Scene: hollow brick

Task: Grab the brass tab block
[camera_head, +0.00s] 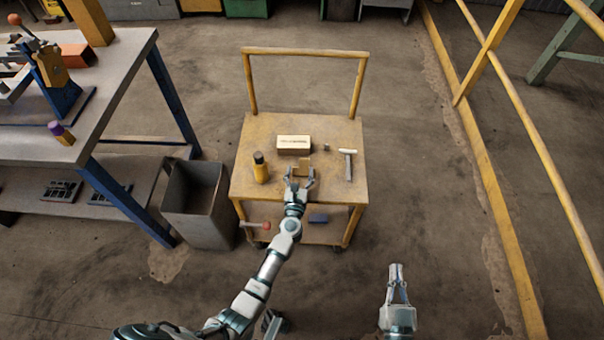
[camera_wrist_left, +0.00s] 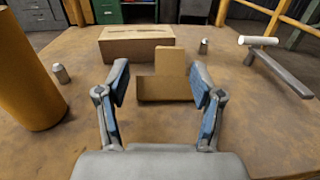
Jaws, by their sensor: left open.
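The brass tab block (camera_wrist_left: 165,88) is a tan-gold block with a raised tab at its right side, standing on the cart top. In the head view it shows small (camera_head: 303,169), just beyond my left gripper (camera_head: 300,182). In the left wrist view my left gripper (camera_wrist_left: 161,92) is open, with one finger on each side of the block's near face. I cannot tell whether either finger touches it. My right gripper (camera_head: 397,270) hangs over the floor at the lower right, away from the cart; its fingers look close together, but their opening is unclear.
Small metal pieces (camera_wrist_left: 204,46) lie near. The cart has a rear handle (camera_head: 305,51).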

